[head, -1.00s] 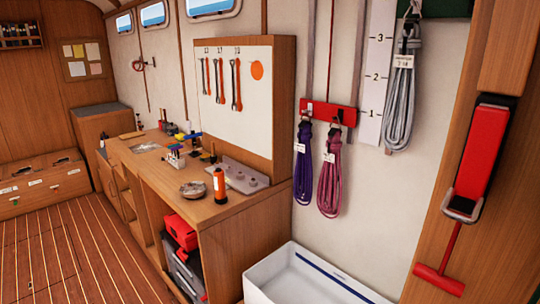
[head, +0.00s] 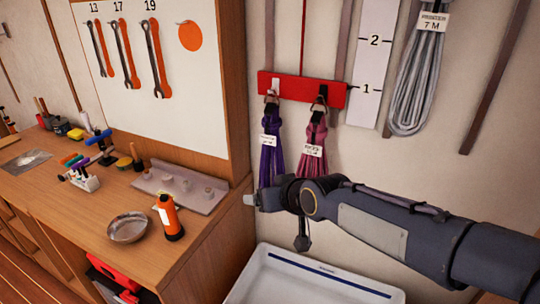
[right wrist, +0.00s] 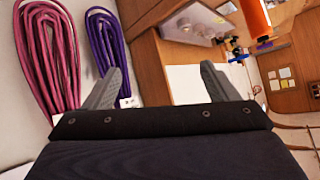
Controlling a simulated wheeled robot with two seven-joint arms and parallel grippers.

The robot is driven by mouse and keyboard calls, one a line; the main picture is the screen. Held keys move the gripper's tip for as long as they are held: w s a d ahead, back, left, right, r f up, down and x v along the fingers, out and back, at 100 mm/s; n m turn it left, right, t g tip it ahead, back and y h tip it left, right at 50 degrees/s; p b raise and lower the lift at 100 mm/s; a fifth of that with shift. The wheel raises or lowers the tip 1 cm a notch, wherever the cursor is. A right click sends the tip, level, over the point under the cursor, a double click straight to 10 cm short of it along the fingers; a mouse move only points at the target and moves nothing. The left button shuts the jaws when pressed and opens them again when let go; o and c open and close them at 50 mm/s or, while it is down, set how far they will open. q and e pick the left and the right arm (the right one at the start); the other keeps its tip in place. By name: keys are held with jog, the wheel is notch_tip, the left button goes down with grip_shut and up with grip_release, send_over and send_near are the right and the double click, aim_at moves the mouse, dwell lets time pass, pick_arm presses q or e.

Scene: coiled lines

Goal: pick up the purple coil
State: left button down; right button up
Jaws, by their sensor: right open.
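The purple coil (head: 268,158) hangs from the left hook of a red rack (head: 300,89), with a white tag near its top. My right arm hides its lower end in the head view. In the right wrist view the purple coil (right wrist: 111,42) lies beyond the left finger, apart from the space between the jaws. My right gripper (right wrist: 162,82) is open and empty. In the head view this gripper (head: 250,199) is in front of the coil's lower end, towards the bench. My left gripper is out of view.
A pink coil (head: 314,140) hangs close to the right of the purple one, and a grey coil (head: 419,85) hangs further right. A white bin (head: 262,285) stands below. The workbench (head: 205,225) at left carries an orange bottle (head: 169,218) and a metal bowl (head: 127,227).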

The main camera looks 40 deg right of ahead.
aim_at(276, 123)
jog(key=w+d+r+t+h, duration=0.1)
jog(key=w+d+r, duration=0.1)
jog(key=w+d, duration=0.2)
jog(key=w+d+r+t+h+p, duration=0.1)
jog(key=w+d+r+t, duration=0.1)
jog(key=w+d+r, duration=0.1)
jog(key=w+d+r+t+h+p, duration=0.1)
jog(key=w+d+r+h, duration=0.1)
jog(key=w+d, duration=0.3)
jog(key=shift+d+r+t, duration=0.3)
jog(key=shift+d+r, duration=0.05)
jog(key=shift+d, duration=0.5)
jog(key=p+x, duration=0.3)
jog(key=x, duration=0.4)
jog(key=shift+w+r, duration=0.1)
jog(key=shift+w, duration=0.35)
jog(key=shift+c, duration=0.3)
jog(key=c, duration=1.7)
